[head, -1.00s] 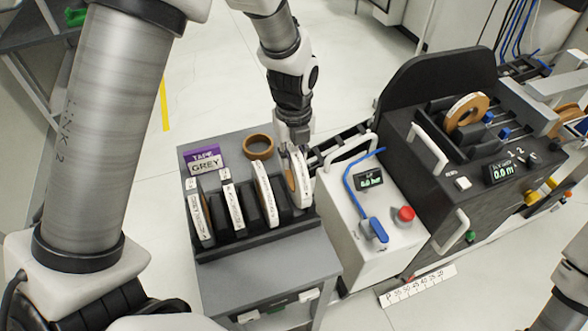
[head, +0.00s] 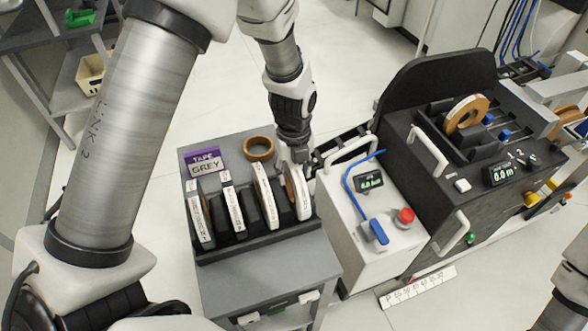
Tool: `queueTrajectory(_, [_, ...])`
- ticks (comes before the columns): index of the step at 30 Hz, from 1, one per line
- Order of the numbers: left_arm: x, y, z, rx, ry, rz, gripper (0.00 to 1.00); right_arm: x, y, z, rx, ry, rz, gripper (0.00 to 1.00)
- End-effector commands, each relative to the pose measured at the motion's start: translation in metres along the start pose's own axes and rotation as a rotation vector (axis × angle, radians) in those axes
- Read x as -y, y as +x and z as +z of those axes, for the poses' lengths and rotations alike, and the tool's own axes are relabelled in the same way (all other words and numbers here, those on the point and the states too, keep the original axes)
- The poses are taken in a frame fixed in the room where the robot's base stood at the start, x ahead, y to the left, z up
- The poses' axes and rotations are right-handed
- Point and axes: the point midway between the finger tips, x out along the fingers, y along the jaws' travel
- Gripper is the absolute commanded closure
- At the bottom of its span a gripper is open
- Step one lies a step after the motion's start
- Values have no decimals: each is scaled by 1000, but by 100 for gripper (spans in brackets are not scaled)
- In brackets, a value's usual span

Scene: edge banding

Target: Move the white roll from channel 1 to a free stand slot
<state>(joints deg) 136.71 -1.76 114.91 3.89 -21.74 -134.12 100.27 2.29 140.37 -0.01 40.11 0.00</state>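The stand (head: 262,243) is a dark rack on a grey cabinet, with several white-sided rolls upright in it. The rightmost roll, white-edged with a tan side (head: 303,197), is at the right-hand slot. My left gripper (head: 295,160) is at its top and appears shut on it; the fingertips are partly hidden. Other rolls stand to its left: one white roll (head: 266,197), one (head: 233,210) and one at the far left (head: 201,221). My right gripper is out of view.
Open floor lies behind.

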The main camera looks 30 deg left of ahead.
Motion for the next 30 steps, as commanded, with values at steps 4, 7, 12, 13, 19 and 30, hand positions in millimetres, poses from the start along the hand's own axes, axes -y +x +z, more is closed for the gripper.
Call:
queueTrajectory(4, [0, -6, 0, 1, 0, -1, 49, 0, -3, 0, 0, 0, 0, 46])
queueTrajectory(7, [1, -18, 1, 3, 0, -3, 49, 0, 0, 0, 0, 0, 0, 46])
queueTrajectory(12, [1, -61, 1, 5, 0, -7, 49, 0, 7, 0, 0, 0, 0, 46])
queueTrajectory(13, [1, -69, 1, 5, 0, -6, 49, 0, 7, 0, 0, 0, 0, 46])
queueTrajectory(19, [1, -114, 1, 3, 0, -4, 49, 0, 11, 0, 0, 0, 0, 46])
queueTrajectory(30, [0, -127, 0, 0, 0, 0, 49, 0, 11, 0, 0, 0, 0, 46])
